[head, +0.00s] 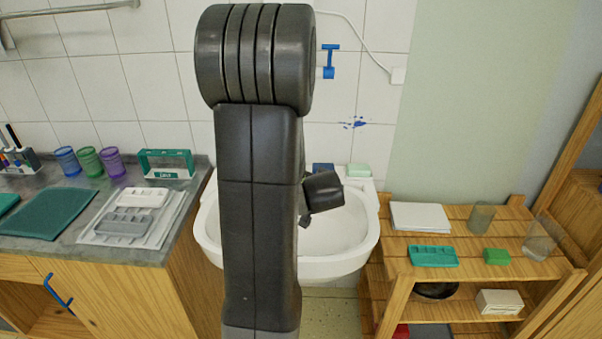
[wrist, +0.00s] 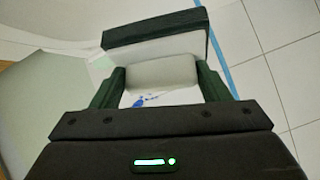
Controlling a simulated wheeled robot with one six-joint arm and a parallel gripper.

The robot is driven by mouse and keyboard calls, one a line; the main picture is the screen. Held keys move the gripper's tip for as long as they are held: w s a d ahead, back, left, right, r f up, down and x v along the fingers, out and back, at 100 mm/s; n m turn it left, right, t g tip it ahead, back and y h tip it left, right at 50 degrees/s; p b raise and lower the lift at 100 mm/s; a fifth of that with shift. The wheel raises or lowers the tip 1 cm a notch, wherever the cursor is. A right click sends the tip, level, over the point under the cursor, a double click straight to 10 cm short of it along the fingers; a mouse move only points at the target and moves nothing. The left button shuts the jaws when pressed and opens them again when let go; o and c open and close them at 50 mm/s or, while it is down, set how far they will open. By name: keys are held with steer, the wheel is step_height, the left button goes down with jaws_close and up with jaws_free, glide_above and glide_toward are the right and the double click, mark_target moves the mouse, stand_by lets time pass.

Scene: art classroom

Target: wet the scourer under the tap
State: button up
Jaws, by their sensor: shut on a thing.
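My gripper (wrist: 162,75) shows in the wrist view, shut with its two dark fingers on either side of a pale block. The block seems to be part of the scourer (wrist: 155,48), whose wider end beyond the fingertips is pale with a dark green layer. In the head view my arm hides the scourer and most of the gripper; a dark part of my wrist shows over the basin. The white basin (head: 345,262) stands against the wall. I see no water running.
A grey counter (head: 60,255) at left holds cups, a green holder (head: 166,163) and trays. A wooden shelf (head: 470,272) at right holds paper (head: 420,217), a green tray (head: 432,256), a green block (head: 496,256) and clear glasses. Small blue and pale green items lie on the basin's back ledge.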

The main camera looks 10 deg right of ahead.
steer(key=s+d+r+p, duration=0.1)
steer(key=s+r+p, duration=0.3)
steer(key=s+p, duration=0.1)
stand_by(0.7)
steer(key=shift+w, duration=0.1)
stand_by(0.4)
